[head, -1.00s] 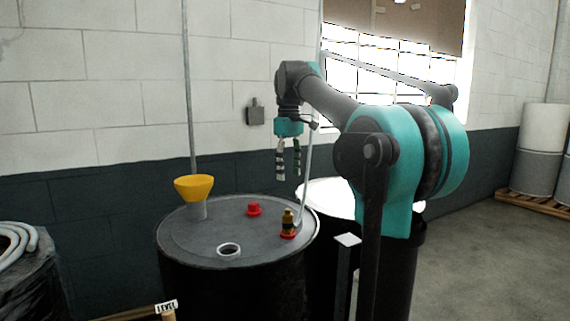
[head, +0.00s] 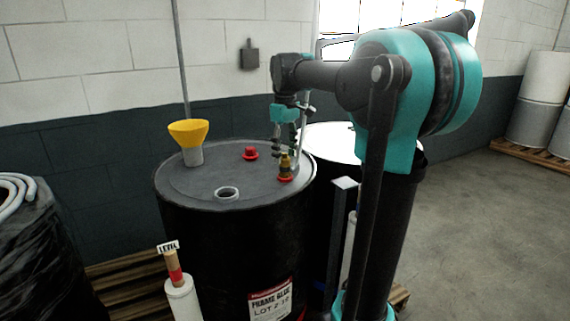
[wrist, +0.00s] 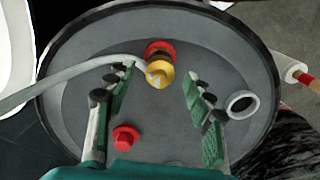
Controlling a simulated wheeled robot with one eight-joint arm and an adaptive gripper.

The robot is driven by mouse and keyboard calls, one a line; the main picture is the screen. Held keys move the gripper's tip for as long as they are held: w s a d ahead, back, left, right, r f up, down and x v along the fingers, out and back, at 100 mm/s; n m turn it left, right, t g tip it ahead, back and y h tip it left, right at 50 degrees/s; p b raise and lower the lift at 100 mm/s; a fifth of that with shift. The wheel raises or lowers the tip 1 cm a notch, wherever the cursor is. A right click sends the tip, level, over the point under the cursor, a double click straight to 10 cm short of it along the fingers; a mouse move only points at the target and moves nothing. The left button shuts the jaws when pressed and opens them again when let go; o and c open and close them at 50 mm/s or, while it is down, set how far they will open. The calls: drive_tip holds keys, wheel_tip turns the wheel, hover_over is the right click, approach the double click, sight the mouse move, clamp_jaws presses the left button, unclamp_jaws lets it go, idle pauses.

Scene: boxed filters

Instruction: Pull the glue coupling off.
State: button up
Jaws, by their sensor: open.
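The glue coupling (head: 285,162) is a brass-yellow fitting standing upright on a red base on the black drum's grey lid (head: 215,175). In the wrist view the coupling (wrist: 158,78) shows from above, just beyond and between my fingertips, with a pale hose (wrist: 75,88) running from it to the left. My gripper (head: 287,150) points down right by the coupling in the head view. In the wrist view my gripper (wrist: 157,85) is open and empty, one finger on each side. Contact with the coupling does not show.
A red cap (head: 250,153), a yellow funnel (head: 188,132) and an open bung hole (head: 227,193) are on the same lid. A second drum with a white top (head: 335,138) stands behind. A level stick (head: 174,268) stands in front at the left.

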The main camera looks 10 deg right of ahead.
sight(285, 153)
drive_tip(key=shift+f, duration=2.05)
clamp_jaws()
drive_tip(key=shift+r, duration=0.25)
drive_tip(key=shift+r, duration=0.3)
drive_tip(key=shift+r, duration=0.7)
drive_tip(key=shift+r, duration=0.35)
